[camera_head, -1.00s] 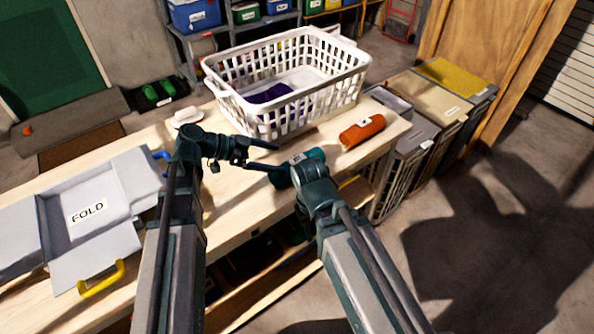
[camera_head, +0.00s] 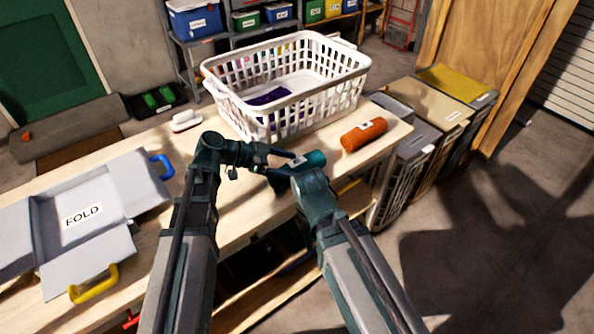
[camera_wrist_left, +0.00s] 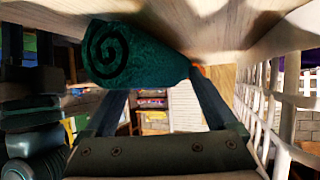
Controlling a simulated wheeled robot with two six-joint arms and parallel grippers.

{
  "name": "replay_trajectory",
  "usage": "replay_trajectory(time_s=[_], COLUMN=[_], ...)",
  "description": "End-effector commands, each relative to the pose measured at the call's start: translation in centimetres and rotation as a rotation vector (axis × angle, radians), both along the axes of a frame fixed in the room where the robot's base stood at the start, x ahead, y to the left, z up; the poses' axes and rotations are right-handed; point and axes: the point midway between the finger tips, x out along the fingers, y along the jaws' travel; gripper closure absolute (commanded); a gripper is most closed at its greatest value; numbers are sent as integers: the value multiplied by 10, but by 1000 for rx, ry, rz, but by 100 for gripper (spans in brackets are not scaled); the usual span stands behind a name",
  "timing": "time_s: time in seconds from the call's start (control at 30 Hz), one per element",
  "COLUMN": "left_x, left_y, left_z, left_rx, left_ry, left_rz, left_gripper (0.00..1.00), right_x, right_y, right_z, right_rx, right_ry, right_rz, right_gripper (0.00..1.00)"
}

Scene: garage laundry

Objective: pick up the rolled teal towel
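A white laundry basket (camera_head: 222,96) with purple cloth stands behind the towel. A rolled orange towel (camera_head: 364,134) lies to the right. A grey folding board (camera_head: 120,222) and a white brush-like item (camera_head: 186,120) are to the left. Bins (camera_head: 440,100) stand beyond the table's right end.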

Motion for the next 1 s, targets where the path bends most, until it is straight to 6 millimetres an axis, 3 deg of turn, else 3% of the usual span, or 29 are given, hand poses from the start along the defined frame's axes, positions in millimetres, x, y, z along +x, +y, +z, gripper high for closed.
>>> replay_trajectory(time_s=[0.03,0.33,0.67,0.7,0.77,1.0], left_x=[0,0,0,0,0,0], left_y=[0,0,0,0,0,0], left_z=[0,0,3,4,8,35], left_rx=[0,1,1,1,0,0], left_ry=[0,0,0,-1,0,0], left_rz=[1,1,0,0,0,0], left_gripper=[25,79,82,96,100,100], right_x=[0,0,0,0,0,0], right_y=[0,0,0,0,0,0], right_z=[0,0,3,4,8,35], right_rx=[0,0,0,0,0,0], right_ry=[0,0,0,0,0,0], right_rz=[0,0,0,0,0,0], right_gripper=[65,65,65,65,65,65])
